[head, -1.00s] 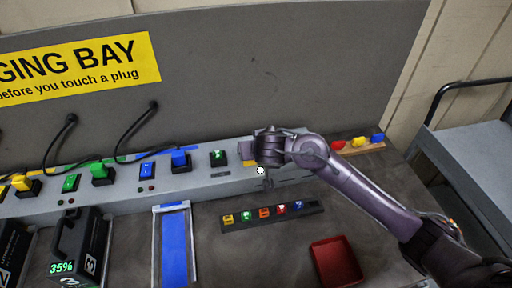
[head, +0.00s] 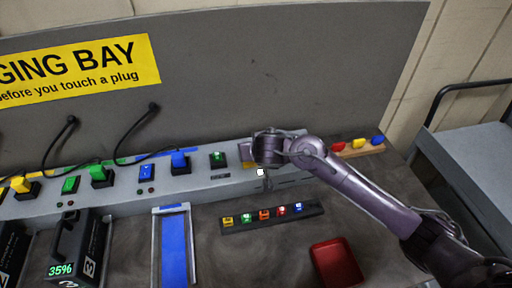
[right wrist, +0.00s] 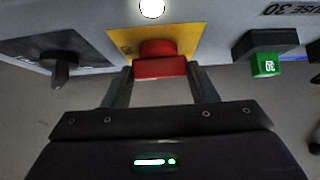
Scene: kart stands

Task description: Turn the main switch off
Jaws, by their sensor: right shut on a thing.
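The main switch is a red handle (right wrist: 160,67) on a yellow plate (right wrist: 190,35) in the right wrist view. My right gripper (right wrist: 160,78) has one finger on each side of the red handle and is shut on it. In the head view the right gripper (head: 262,150) is at the right end of the grey panel (head: 215,178) and hides the handle; only an edge of the yellow plate (head: 245,152) shows. A white lamp (right wrist: 152,8) is lit beside the plate. My left gripper is not in view.
A black knob (right wrist: 62,65) and a green fuse block (right wrist: 265,65) flank the switch. In the head view, a strip of coloured blocks (head: 270,216) and a red tray (head: 336,262) lie on the bench below. Several plugs and cables occupy the panel's left.

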